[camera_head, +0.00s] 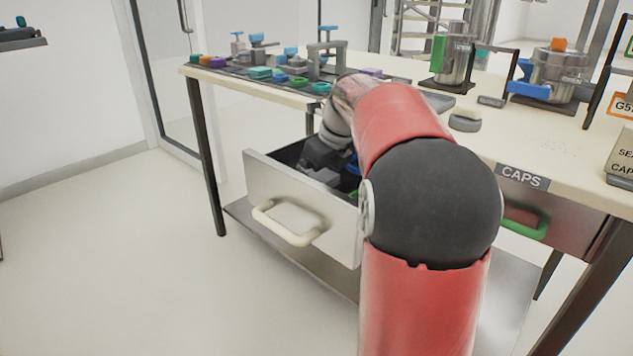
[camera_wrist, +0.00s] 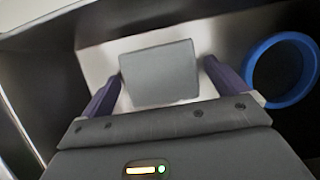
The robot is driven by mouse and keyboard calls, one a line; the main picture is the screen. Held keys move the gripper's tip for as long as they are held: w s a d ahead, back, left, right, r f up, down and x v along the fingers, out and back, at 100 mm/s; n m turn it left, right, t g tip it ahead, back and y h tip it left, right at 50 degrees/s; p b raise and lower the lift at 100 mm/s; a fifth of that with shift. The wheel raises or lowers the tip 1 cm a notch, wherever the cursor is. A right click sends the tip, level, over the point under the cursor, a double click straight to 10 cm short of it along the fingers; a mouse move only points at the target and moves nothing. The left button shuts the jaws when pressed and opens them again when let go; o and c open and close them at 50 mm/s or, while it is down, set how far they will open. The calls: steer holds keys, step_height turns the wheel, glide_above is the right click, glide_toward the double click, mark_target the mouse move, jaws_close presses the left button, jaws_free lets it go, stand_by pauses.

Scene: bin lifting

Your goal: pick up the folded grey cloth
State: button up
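The folded grey cloth (camera_wrist: 158,74) is a flat grey rectangle in the wrist view, lying on the pale floor of the open drawer (camera_head: 300,204). My gripper (camera_wrist: 163,80) reaches into this drawer and points down at the cloth. Its two dark purple fingers are spread, one on the left and one on the right of the cloth. A narrow gap shows on the right; on the left the finger is very close to the cloth's edge, and I cannot tell if it touches. In the head view the cloth is hidden by the arm and the drawer front.
A blue ring (camera_wrist: 281,71) lies right of the right finger. Dark drawer walls stand close around the gripper. The table top (camera_head: 545,150) is above, with small parts and fixtures at the back left and metal canisters (camera_head: 452,58) behind. A closed drawer labelled CAPS (camera_head: 570,222) is right.

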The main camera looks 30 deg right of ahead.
mark_target(318, 177)
steer(key=c, duration=0.8)
step_height(318, 177, up, 20)
steer(key=p, duration=0.4)
steer(key=shift+p, duration=0.3)
steer(key=o, duration=0.4)
steer(key=c, duration=0.3)
steer(key=shift+w, duration=0.1)
